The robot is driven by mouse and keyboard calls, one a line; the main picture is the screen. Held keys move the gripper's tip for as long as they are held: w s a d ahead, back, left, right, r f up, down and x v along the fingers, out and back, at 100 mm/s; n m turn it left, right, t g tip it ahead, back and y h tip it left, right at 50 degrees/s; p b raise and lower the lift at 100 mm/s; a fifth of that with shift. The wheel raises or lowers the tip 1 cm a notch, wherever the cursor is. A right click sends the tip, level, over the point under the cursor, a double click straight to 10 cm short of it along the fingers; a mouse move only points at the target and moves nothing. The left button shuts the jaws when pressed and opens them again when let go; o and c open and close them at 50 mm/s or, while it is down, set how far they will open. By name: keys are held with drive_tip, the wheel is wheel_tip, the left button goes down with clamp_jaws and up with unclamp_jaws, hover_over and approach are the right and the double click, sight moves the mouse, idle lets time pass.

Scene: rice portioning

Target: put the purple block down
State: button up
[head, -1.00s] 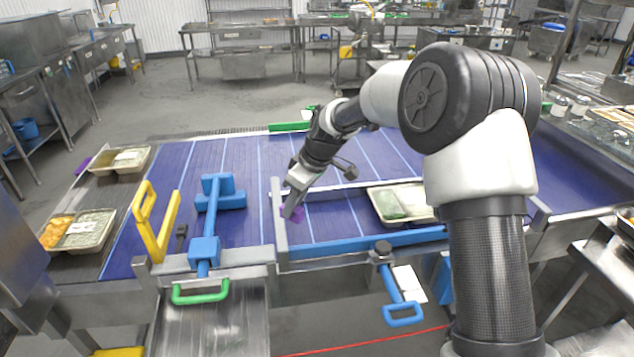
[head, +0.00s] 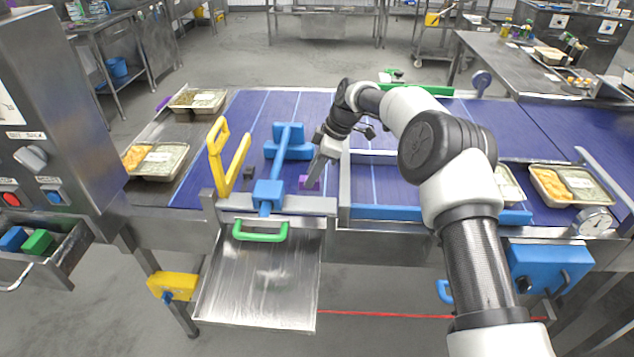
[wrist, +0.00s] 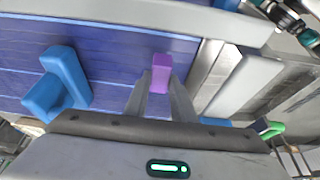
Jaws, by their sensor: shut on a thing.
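The purple block (wrist: 160,74) is between my gripper's fingertips (wrist: 158,88) in the wrist view, with its far end sticking out beyond them. In the head view the purple block (head: 309,183) shows low over the blue conveyor belt (head: 335,120), just behind the steel front rail. My gripper (head: 315,173) points down at it, shut on it. I cannot tell whether the block touches the belt.
A blue T-shaped piece (head: 287,150) stands left of my gripper, with a yellow handle (head: 227,158) further left. A steel divider (head: 345,185) rises close on the right. Food trays (head: 157,160) sit at the left. A steel chute (head: 262,285) lies in front.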

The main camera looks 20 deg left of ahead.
wheel_tip(320, 180, down, 4)
drive_tip(key=shift+f, duration=0.1)
drive_tip(key=shift+f, duration=0.1)
drive_tip(key=o, duration=1)
